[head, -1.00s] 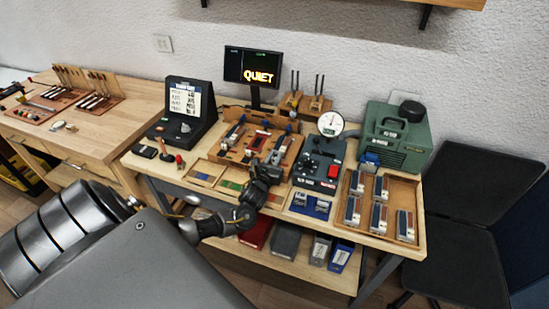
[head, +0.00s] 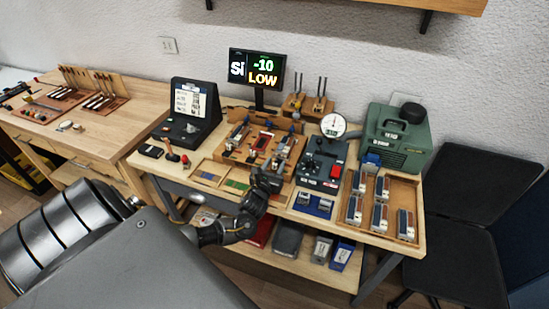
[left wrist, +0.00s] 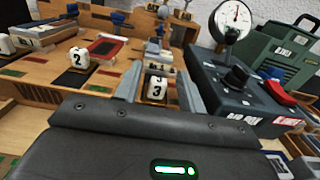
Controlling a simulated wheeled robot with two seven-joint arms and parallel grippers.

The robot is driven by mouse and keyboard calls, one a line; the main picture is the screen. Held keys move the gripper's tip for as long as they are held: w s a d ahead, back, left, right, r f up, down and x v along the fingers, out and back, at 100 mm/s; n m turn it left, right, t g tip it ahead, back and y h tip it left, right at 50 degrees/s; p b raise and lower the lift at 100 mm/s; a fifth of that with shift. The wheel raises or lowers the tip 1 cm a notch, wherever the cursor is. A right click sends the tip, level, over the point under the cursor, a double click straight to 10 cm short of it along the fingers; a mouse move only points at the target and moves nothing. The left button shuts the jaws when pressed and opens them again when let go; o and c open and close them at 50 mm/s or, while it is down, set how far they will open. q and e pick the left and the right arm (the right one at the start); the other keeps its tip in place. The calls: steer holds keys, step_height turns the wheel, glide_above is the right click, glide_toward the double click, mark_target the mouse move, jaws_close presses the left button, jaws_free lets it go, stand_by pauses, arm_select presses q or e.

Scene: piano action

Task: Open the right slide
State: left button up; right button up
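The wooden fixture (head: 228,151) holds a left unit, a red-topped middle unit and the right slide (head: 284,146). In the left wrist view the right slide (left wrist: 157,67) is a grey piece behind a white block marked 3 (left wrist: 155,88). My left gripper (head: 264,181) is at the fixture's front edge, below the right slide in the head view. In the left wrist view its two grey fingers (left wrist: 157,92) stand apart, one each side of the 3 block. I cannot tell whether they touch it. My right gripper is not in view.
A dark control box (head: 318,163) with a dial gauge (head: 333,125) stands close right of the fixture. A wooden tray (head: 382,222) with several small units lies farther right. A green case (head: 401,137) stands behind.

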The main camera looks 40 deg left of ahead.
arm_select(q)
steer(key=b+v, duration=0.1)
steer(key=v, duration=0.9)
steer(key=shift+s, duration=0.3)
